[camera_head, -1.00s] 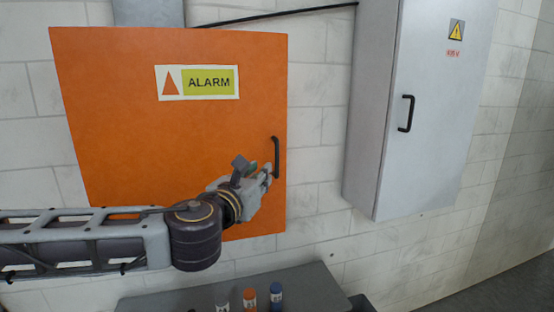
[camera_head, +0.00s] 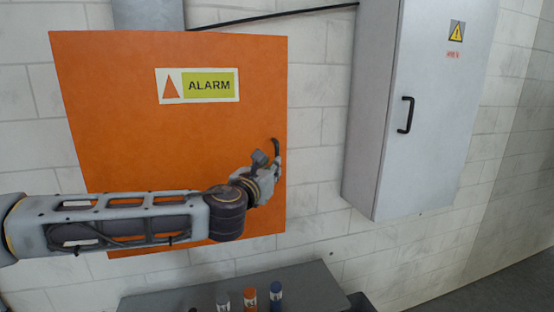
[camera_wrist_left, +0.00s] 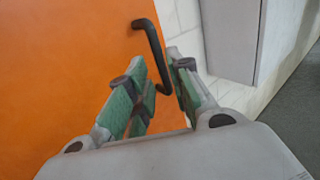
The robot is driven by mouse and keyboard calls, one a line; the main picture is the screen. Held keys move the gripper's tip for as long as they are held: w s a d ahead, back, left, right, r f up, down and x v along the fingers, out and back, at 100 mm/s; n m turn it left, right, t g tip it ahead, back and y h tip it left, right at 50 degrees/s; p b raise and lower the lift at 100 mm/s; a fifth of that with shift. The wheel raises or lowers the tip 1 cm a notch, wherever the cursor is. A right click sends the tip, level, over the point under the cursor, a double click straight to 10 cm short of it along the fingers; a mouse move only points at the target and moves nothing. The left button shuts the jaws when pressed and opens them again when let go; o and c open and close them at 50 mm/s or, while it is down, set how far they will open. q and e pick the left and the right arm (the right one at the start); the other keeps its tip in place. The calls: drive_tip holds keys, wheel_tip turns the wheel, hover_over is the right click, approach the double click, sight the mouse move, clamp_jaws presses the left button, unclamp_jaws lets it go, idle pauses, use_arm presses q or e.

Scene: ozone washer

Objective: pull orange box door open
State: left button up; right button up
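The orange box door (camera_head: 130,110), with an ALARM label, looks closed on the wall. Its black handle (camera_head: 276,146) is upright near the right edge, its lower part hidden by my left gripper (camera_head: 275,164). In the left wrist view, the handle (camera_wrist_left: 153,45) reaches down between the fingers of the left gripper (camera_wrist_left: 156,62). The green-padded fingers are spread on either side of it, with visible gaps. I cannot tell whether either finger touches the handle. My right gripper is not in view.
A grey cabinet (camera_head: 430,120) with its own black handle juts from the wall at the right. A grey surface (camera_head: 310,290) below the box holds a white, an orange (camera_head: 249,298) and a blue bottle (camera_head: 276,295). Bare wall separates box and cabinet.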

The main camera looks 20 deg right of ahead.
use_arm(q)
drive_tip(key=shift+p+x, duration=0.7)
drive_tip(key=shift+x, duration=2.45)
clamp_jaws()
